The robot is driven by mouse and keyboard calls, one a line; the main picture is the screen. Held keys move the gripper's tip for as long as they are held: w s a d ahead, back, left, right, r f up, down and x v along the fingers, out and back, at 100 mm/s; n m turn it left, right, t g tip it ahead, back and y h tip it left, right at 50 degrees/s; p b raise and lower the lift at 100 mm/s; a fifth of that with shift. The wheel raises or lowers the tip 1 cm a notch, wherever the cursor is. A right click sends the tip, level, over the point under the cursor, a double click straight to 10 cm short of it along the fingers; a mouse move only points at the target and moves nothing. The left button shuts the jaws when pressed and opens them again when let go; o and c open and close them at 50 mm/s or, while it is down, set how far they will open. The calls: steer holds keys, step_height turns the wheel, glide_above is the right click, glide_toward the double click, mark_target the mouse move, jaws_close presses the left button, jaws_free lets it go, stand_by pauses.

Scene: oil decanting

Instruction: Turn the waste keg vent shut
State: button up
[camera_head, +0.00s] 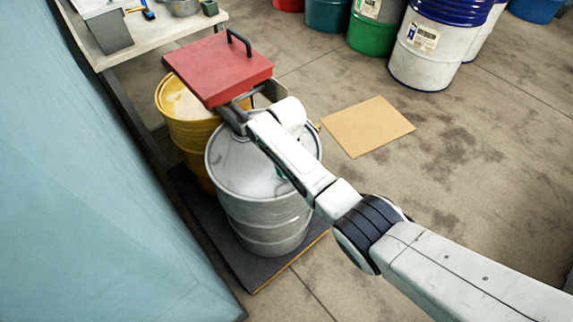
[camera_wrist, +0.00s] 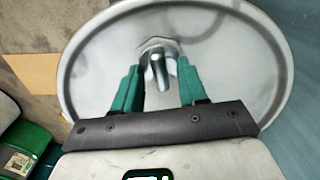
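A silver keg (camera_head: 262,205) with a round metal lid stands under my arm in the head view. Its lid (camera_wrist: 100,60) fills much of the wrist view. On the lid, the vent (camera_wrist: 158,50) has a hexagonal base and a small metal lever. My gripper (camera_wrist: 158,68) has its two green fingers apart, one on each side of the lever. A gap shows between the left finger and the lever; whether the right finger touches it I cannot tell. In the head view, my arm hides the vent and the fingers.
A yellow drum (camera_head: 188,128) stands close behind the silver keg, with a red hinged lid (camera_head: 220,66) raised above it. Both stand on a dark platform (camera_head: 262,278). A workbench (camera_head: 150,38) is at upper left. Cardboard (camera_head: 367,127) lies on clear floor; several drums stand beyond.

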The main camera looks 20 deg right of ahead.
steer(key=shift+r, duration=0.1)
step_height(320, 180, up, 11)
steer(key=shift+f+p, duration=0.2)
steer(key=shift+p, duration=0.2)
stand_by(0.6)
steer(key=s+f+m+y, duration=0.1)
steer(key=s+f, duration=0.3)
steer(key=s, duration=0.5)
steer(key=s+f, duration=0.5)
steer(key=s, duration=0.4)
steer(key=s+d+r+m, duration=0.1)
steer(key=s+d, duration=0.3)
steer(key=s, duration=0.6)
steer(key=s+d+r+m+t+h, duration=0.1)
steer(key=s+d, duration=0.3)
steer(key=s, duration=0.7)
steer(key=shift+r+m, duration=0.4)
steer(key=shift+r, duration=0.45)
